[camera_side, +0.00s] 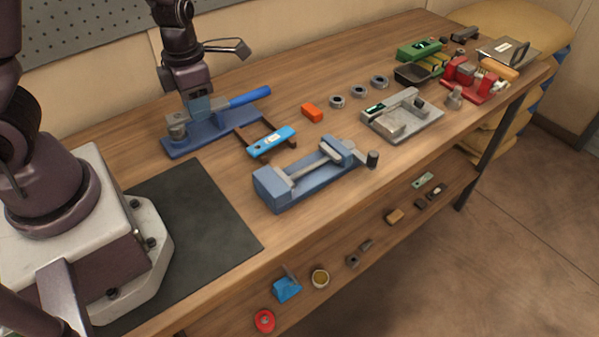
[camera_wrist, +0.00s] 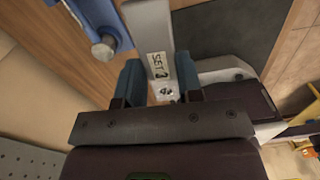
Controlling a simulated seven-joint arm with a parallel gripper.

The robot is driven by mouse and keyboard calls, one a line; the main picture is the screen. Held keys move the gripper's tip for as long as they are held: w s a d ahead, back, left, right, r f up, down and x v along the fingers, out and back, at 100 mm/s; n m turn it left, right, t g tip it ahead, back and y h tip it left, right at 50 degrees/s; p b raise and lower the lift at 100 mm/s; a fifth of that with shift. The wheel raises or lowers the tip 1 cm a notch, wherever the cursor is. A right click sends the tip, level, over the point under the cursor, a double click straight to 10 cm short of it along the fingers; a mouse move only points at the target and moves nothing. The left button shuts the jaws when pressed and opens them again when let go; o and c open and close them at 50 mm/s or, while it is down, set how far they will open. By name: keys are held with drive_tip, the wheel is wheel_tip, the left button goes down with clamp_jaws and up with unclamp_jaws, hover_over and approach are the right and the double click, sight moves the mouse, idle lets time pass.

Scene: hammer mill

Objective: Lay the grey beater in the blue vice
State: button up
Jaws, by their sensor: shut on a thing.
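My gripper (camera_wrist: 160,82) is shut on the grey beater (camera_wrist: 153,45), a pale flat bar with a "SET 3" label. In the wrist view it sits between the two blue fingers and runs up out of the frame. In the side view my gripper (camera_side: 198,106) is at the left, in front of or over a blue stand; the beater is hard to make out there. The blue vice (camera_side: 282,190) stands near the front bench edge, right of and nearer the camera than my gripper. No object shows between its jaws.
The blue stand (camera_side: 215,138) has a grey peg and a blue-handled lever (camera_side: 250,97). A light blue bar (camera_side: 265,146) lies on a brown rack between stand and vice. An orange block (camera_side: 312,112), several rings, a grey vice (camera_side: 412,130) and a red vice (camera_side: 487,95) lie beyond.

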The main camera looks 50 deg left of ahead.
idle(0.4)
drive_tip(key=w+d+f+m, duration=0.2)
drive_tip(key=w+d, duration=0.4)
drive_tip(key=w, duration=0.1)
drive_tip(key=n, duration=0.3)
hover_over(307, 172)
drive_tip(key=shift+f, duration=3.8)
drive_tip(key=shift+f, duration=0.2)
drive_tip(key=o, duration=1.2)
drive_tip(key=shift+c, duration=0.2)
wheel_tip(307, 172, up, 13)
